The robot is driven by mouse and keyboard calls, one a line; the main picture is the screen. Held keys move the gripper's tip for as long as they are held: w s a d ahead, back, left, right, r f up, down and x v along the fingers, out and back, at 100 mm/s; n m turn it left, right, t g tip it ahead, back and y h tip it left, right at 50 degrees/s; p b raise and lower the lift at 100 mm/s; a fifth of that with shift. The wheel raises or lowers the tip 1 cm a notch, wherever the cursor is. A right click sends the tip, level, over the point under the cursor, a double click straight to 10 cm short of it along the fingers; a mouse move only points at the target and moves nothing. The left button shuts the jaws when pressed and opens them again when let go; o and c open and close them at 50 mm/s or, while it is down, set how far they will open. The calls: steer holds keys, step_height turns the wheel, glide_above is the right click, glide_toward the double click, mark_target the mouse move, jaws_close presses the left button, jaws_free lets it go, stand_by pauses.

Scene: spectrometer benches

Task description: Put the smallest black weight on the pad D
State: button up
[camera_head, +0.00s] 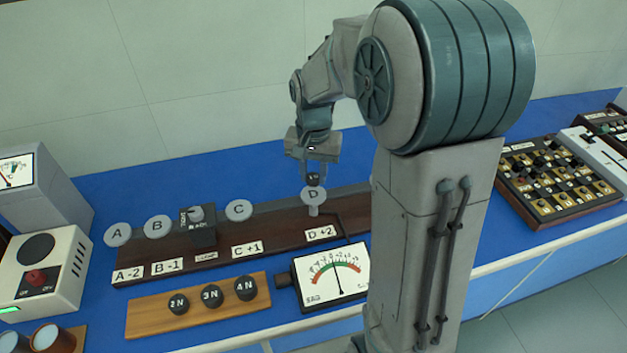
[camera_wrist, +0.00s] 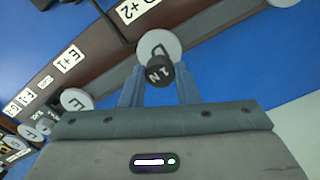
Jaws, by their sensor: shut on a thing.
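My gripper (camera_head: 314,175) is shut on a small black weight (camera_head: 313,180) just above pad D (camera_head: 313,197). In the wrist view the weight (camera_wrist: 159,73) reads 1N and sits between the fingertips (camera_wrist: 159,88). It overlaps the white round pad D (camera_wrist: 150,44) there and hides part of its face. I cannot tell whether the weight touches the pad. Black weights marked 2N (camera_head: 178,303), 3N (camera_head: 211,296) and 4N (camera_head: 245,288) stand on a wooden board (camera_head: 150,318) in front of the dark beam.
Pads A (camera_head: 117,234), B (camera_head: 157,226) and C (camera_head: 238,210) are bare along the dark beam (camera_head: 275,228). A dark block (camera_head: 203,236) stands between B and C. A dial meter (camera_head: 331,273) is in front. Blue bench behind the beam is clear.

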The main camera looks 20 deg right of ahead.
mark_target(313, 176)
steer(key=shift+f, duration=1.75)
steer(key=shift+f, duration=0.15)
steer(key=o, duration=1)
